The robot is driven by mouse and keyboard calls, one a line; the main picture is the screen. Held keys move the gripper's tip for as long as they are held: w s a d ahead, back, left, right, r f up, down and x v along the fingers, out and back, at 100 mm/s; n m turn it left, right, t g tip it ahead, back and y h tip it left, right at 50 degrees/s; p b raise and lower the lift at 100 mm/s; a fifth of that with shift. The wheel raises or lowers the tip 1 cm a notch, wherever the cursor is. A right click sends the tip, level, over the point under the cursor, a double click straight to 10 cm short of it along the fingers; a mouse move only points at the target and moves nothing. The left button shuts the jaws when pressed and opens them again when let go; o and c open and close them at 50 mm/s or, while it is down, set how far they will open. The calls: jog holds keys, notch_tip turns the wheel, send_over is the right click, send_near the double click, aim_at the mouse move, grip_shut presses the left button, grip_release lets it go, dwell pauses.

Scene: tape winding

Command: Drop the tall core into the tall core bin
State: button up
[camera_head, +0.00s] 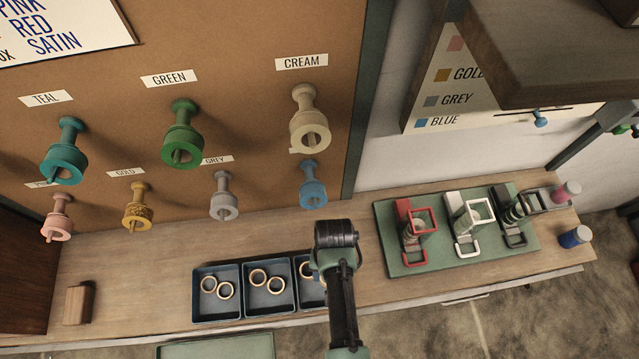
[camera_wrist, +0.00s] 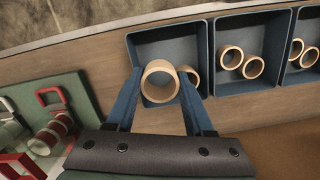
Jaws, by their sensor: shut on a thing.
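In the wrist view my gripper (camera_wrist: 160,76) is shut on a tan ring-shaped core (camera_wrist: 145,83), which sits between its two blue fingers. The core shows over a dark blue bin (camera_wrist: 165,48), the one at the left of the row in this view. Another tan core (camera_wrist: 194,74) lies in that bin, partly hidden behind a finger. In the head view this bin (camera_head: 303,262) is the right one of the row, and my arm covers part of it. The held core cannot be made out there. No bin label is readable.
The middle bin (camera_head: 268,296) and left bin (camera_head: 205,272) each hold two cores. A green mat (camera_head: 400,263) with red, white and black tape holders lies to the right. Coloured tape rolls hang on pegs on the board behind. A brown block (camera_head: 78,305) stands at the left.

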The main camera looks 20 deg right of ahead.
notch_tip(320, 180, down, 4)
jog(key=b, duration=0.3)
jog(key=o, duration=1.4)
jog(key=shift+c, duration=0.2)
notch_tip(320, 180, up, 13)
jog(key=w+b, duration=0.1)
jog(key=shift+w+d, duration=0.3)
jog(key=shift+f, duration=0.1)
